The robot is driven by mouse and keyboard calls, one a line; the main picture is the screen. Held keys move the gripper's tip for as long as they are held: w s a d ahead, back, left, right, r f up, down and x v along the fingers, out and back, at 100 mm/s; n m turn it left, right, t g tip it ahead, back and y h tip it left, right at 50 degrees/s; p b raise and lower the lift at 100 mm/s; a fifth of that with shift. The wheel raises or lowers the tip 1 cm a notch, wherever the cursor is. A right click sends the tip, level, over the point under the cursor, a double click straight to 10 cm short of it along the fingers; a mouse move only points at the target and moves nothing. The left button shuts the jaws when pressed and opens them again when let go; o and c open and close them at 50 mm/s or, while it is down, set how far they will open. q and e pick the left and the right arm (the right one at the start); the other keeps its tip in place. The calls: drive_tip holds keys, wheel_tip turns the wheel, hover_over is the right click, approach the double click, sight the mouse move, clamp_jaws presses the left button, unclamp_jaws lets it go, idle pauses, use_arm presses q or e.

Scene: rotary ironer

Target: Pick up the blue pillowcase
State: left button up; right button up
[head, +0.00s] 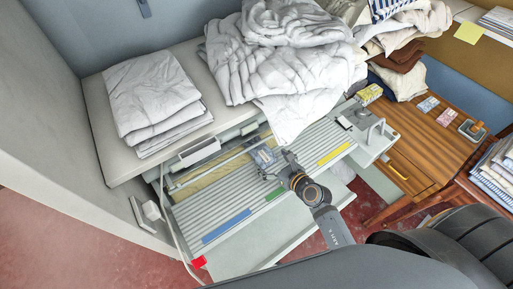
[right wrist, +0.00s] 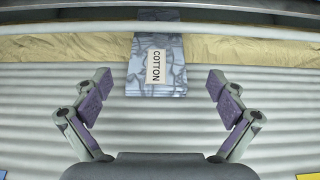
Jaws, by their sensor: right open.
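The blue pillowcase is a small folded blue-grey patterned cloth with a "COTTON" label. In the right wrist view the blue pillowcase (right wrist: 134,78) lies at the top centre, partly over a tan cloth strip and partly on the ribbed surface. In the head view the pillowcase (head: 263,156) is small at the ironer's roller side. My right gripper (head: 271,165) is right by it, and also shows in the right wrist view (right wrist: 160,88). Its fingers are wide apart, one to each side of the pillowcase's near end, with nothing between them gripped. My left gripper is not in view.
The ribbed ironer feed table (head: 228,190) carries blue, green and yellow strips. A heap of white linen (head: 285,50) hangs over the ironer's top, with folded white sheets (head: 150,95) at left. A wooden table (head: 425,140) stands at right.

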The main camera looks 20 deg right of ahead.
sight(261, 151)
drive_tip(key=shift+w+a+r, duration=0.2)
drive_tip(key=shift+w+a, duration=0.2)
drive_tip(key=shift+w, duration=0.25)
drive_tip(key=x, duration=0.2)
drive_tip(key=shift+w+a+f, duration=0.15)
drive_tip(key=shift+w, duration=0.1)
drive_tip(key=shift+w+a+f+p, duration=0.15)
drive_tip(key=shift+w+f+p, duration=0.05)
drive_tip(key=shift+w+p, duration=0.1)
drive_tip(key=shift+s, duration=0.1)
drive_tip(key=shift+c, duration=0.8)
drive_tip(key=c, duration=1.1)
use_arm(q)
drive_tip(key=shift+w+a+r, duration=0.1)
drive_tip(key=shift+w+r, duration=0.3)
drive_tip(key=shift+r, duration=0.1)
use_arm(e)
drive_tip(key=shift+r, duration=0.1)
